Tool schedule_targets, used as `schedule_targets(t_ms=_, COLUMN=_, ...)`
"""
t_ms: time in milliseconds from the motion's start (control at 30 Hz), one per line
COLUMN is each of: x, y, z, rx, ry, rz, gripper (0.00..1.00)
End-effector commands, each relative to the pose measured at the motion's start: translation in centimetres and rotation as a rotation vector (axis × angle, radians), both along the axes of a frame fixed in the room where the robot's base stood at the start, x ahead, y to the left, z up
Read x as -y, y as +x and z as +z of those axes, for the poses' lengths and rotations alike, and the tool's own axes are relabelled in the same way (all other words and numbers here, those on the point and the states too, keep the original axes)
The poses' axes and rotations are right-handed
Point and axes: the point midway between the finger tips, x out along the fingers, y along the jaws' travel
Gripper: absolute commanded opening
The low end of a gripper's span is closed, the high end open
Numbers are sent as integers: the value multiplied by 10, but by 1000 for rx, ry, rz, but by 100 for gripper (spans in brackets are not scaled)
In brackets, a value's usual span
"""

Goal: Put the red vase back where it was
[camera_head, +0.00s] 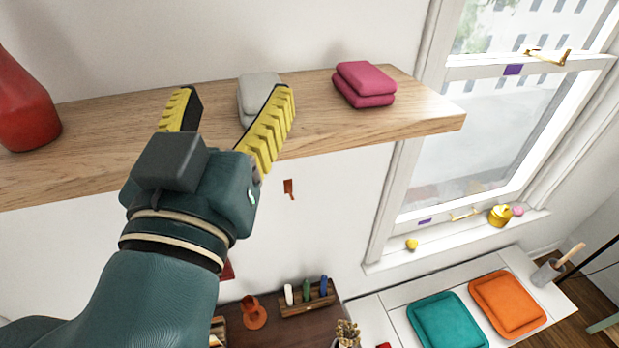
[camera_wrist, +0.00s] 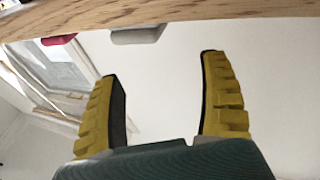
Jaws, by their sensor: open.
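A red vase (camera_head: 24,108) stands at the left end of the wooden shelf (camera_head: 334,130) in the head view, cut off by the picture's left edge. My gripper (camera_head: 232,98) is open and empty, in front of the shelf edge and to the right of the vase. The grey folded cloth (camera_head: 259,86) shows partly behind its right finger. In the wrist view, my gripper's fingers (camera_wrist: 163,66) are spread apart with only white wall between them. The shelf edge (camera_wrist: 220,12) crosses the top of that view. The vase is not seen there.
A pink folded cloth (camera_head: 364,84) lies on the shelf's right part. A window (camera_head: 480,120) is at the right. Below are a dark cabinet (camera_head: 290,330) with a small rack of bottles (camera_head: 306,298), and teal (camera_head: 447,322) and orange (camera_head: 507,303) cushions on a white bench.

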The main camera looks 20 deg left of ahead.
Motion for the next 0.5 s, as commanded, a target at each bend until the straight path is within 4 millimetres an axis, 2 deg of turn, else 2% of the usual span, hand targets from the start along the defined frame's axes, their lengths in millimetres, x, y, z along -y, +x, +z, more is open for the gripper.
schedule_targets(t_ms=33, x=53, y=11, z=-16, rx=23, ry=5, rz=-72, gripper=77)
schedule_targets(t_ms=100, x=117, y=12, z=-32, rx=63, ry=18, rz=-144, gripper=77)
schedule_targets(t_ms=200, x=188, y=-2, z=-47, rx=113, ry=36, rz=-228, gripper=77)
schedule_targets(t_ms=300, x=228, y=-20, z=-54, rx=147, ry=47, rz=-278, gripper=77)
schedule_targets(t_ms=333, x=235, y=-23, z=-55, rx=153, ry=51, rz=-286, gripper=77)
schedule_targets(t_ms=400, x=243, y=-28, z=-56, rx=162, ry=53, rz=-295, gripper=77)
schedule_targets(t_ms=500, x=243, y=-29, z=-56, rx=165, ry=54, rz=-295, gripper=77)
